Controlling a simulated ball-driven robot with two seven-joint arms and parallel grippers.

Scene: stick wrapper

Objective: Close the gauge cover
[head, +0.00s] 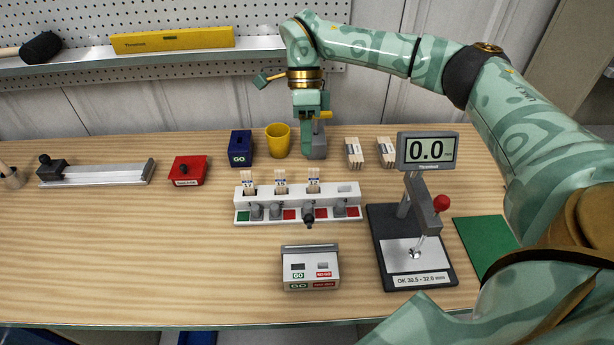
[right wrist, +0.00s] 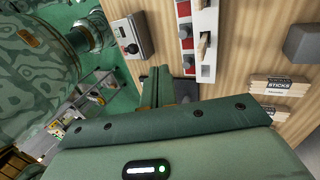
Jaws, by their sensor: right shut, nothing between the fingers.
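A white and grey GO / NO GO gauge box (head: 311,270) stands at the front middle of the table, with a grey bar along its back top edge. It also shows in the right wrist view (right wrist: 128,38). A digital gauge (head: 428,150) reading 0.0 stands on a dark base to the right. I cannot tell which part is the cover. My right gripper (head: 308,138) points down in the head view, apart from the box. Its fingers (right wrist: 156,85) are shut and empty in the right wrist view. My left gripper is not in view.
A white rack (head: 297,207) with several sticks and levers stands behind the box. The front left of the table is clear.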

